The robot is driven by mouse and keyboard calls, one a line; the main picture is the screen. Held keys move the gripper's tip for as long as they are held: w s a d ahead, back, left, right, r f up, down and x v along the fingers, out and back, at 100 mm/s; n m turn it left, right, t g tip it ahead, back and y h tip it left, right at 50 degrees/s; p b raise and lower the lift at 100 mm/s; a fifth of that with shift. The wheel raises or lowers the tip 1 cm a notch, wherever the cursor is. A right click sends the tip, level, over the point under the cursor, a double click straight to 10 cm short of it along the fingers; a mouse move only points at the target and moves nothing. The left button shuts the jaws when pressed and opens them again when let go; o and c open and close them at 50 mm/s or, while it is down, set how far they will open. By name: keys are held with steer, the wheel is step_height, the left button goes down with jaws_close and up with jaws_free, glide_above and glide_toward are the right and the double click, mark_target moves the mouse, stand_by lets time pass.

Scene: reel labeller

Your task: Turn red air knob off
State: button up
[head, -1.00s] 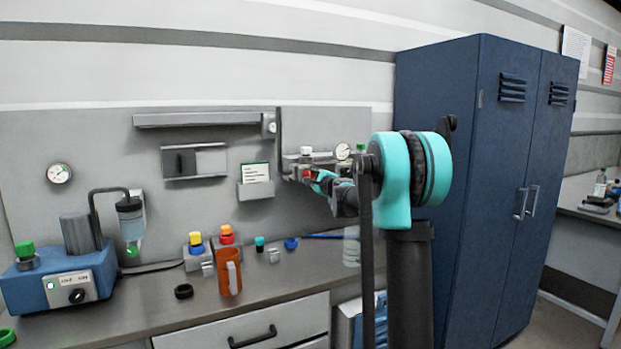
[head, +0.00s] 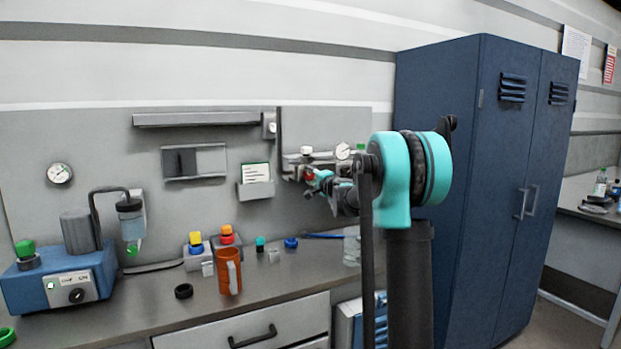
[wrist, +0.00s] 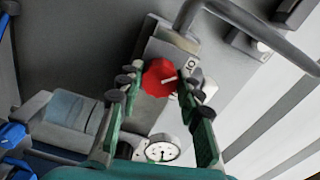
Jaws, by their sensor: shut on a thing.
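The red air knob (wrist: 159,76) is a scalloped disc with a short white mark, set on a grey block in the wrist view. The mark points right and slightly up there. In the head view the red knob (head: 309,175) shows small on the wall panel, partly hidden by my gripper (head: 315,182).
A pressure gauge (wrist: 162,149) sits close to the knob; it also shows in the head view (head: 343,151). A grey pipe (wrist: 245,22) curves past the knob. A blue cabinet (head: 455,190) stands at right.

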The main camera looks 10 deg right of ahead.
stand_by(0.4)
steer(key=o, duration=1.2)
steer(key=shift+c, duration=0.2)
steer(key=v, duration=1.2)
steer(key=shift+s, duration=0.1)
steer(key=s+a+f+n+g, duration=0.4)
steer(key=s+f+n, duration=0.1)
steer(key=s+f, duration=0.55)
steer(key=s+a+f+n+g, duration=0.4)
steer(key=s+a+f, duration=0.1)
steer(key=s+f, duration=0.6)
steer(key=s+d+f+n+g+h, duration=0.1)
steer(key=s+d+f+g+h, duration=0.1)
steer(key=s+d+f, duration=0.2)
steer(key=s+d+f+n+g+h, duration=0.2)
steer(key=s+d+f, duration=0.3)
steer(key=s+f, duration=0.6)
steer(key=s+g+h, duration=0.1)
steer(key=s, duration=0.6)
steer(key=shift+s+h, duration=0.2)
steer(key=shift+h, duration=0.1)
